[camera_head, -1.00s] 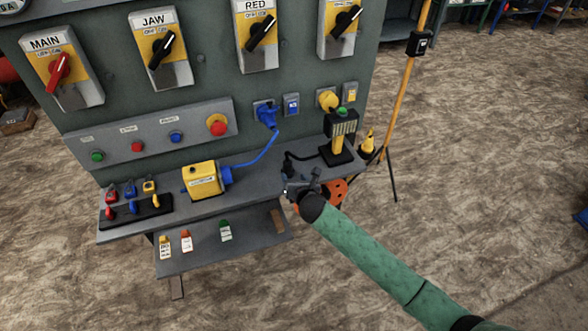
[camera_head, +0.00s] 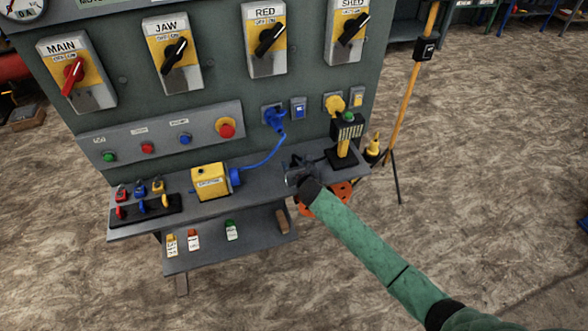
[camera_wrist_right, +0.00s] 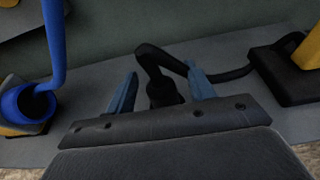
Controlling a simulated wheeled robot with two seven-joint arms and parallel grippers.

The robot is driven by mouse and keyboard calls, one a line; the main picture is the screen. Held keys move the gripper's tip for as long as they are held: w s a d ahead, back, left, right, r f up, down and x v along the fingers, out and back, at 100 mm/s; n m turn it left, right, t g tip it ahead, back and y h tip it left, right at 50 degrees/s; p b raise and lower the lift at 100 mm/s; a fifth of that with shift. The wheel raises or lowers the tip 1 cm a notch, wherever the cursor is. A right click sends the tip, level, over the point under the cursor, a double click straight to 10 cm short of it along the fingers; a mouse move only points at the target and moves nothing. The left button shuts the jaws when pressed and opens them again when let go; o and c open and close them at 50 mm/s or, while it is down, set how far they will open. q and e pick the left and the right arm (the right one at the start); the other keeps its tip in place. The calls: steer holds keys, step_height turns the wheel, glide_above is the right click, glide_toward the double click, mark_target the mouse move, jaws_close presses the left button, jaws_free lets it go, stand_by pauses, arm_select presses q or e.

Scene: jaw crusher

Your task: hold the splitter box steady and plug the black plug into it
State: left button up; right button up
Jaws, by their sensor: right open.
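The yellow splitter box (camera_head: 208,182) sits on the grey shelf, with a blue connector (camera_head: 235,177) on its right side. My right gripper (camera_head: 298,168) is at the shelf to the right of the box. In the right wrist view its two blue fingers (camera_wrist_right: 162,75) are open, one on each side of the black plug (camera_wrist_right: 165,92). The plug stands between them with its cable bending up and right; I cannot tell whether a finger touches it. In the head view the gripper mostly hides the plug. My left gripper is not in view.
A blue cable (camera_head: 265,162) runs from the connector to a panel socket. A black-based yellow lamp (camera_head: 344,140) stands right of the gripper. A padlock rack (camera_head: 146,211) is at the shelf's left end. A lower shelf (camera_head: 260,243) holds tags. An orange reel is behind my arm.

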steer(key=shift+x, duration=0.9)
steer(key=c, duration=1.1)
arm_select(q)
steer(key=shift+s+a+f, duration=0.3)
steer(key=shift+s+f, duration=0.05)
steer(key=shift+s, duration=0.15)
